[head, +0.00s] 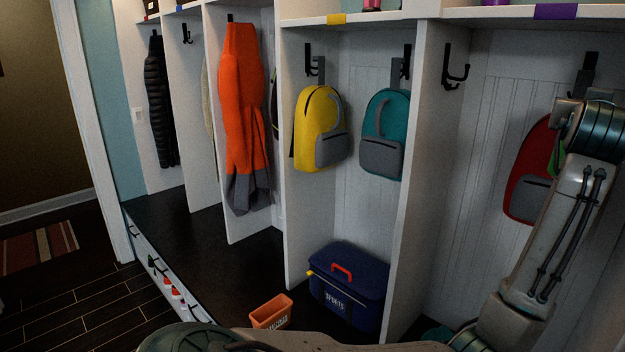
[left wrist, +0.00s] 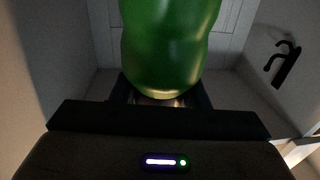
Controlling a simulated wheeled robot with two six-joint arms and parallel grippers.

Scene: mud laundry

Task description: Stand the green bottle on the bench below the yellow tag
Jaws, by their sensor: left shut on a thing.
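The green bottle (left wrist: 170,45) fills the upper middle of the left wrist view, with its lower end at the jaws. My left gripper (left wrist: 160,98) is shut on it. In the head view my left arm runs along the bottom and up the right side, and its gripper is hidden there. A sliver of green (head: 555,158) beside the forearm may be the bottle. The yellow tag (head: 336,18) is on the shelf edge above the middle compartment. The dark bench (head: 215,262) runs beneath the compartments. My right gripper is not in view.
Below the yellow tag, a blue sports box (head: 347,293) stands on the bench, with an orange bin (head: 272,311) in front. Yellow (head: 318,130) and teal (head: 384,135) backpacks hang above. A divider (head: 412,170) separates the purple-tag (head: 555,11) compartment, where a red backpack (head: 527,178) hangs.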

